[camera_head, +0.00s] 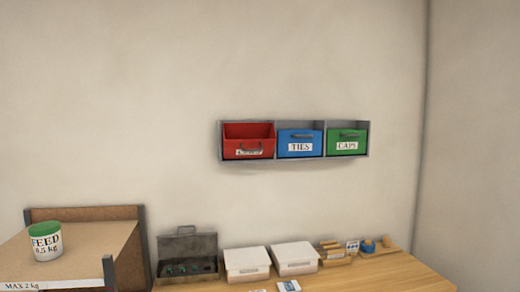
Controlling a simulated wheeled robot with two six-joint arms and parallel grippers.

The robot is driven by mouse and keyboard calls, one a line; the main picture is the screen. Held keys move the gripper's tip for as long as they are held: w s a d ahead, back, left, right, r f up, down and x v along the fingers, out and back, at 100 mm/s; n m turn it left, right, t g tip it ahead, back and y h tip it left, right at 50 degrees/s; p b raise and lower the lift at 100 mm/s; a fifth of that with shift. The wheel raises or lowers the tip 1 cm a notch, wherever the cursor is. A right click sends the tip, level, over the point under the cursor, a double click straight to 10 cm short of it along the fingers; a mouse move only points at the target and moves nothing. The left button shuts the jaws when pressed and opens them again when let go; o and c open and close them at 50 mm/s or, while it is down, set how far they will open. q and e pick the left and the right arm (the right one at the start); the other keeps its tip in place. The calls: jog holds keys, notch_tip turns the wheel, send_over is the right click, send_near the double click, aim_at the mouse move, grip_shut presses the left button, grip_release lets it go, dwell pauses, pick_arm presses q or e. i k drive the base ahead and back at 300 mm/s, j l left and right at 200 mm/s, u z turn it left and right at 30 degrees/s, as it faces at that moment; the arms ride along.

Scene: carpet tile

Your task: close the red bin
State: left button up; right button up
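The red bin (248,147) sits in the left compartment of a grey wall rack (222,155). It is pulled forward or tipped, so its open top and red inside show. A dark handle crosses its front, partly over a white label too small to read. Beside it, the blue bin (300,140), labelled TIES, and the green bin (346,138), labelled CAPS, sit in the other compartments. Neither of my grippers shows in the head view.
Below, a wooden table (410,273) bears an open grey toolbox (187,250), two white boxes (247,260) (294,257) and a small wooden organizer (334,256). At left, a shelf (95,236) holds a FEED can (47,244). The wall around the rack is bare.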

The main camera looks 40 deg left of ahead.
aim_at(251, 141)
jog(key=u, duration=1.25)
jog(key=i+j+u, duration=0.1)
jog(key=u, duration=0.35)
jog(key=i+l, duration=0.05)
jog(key=i, duration=0.05)
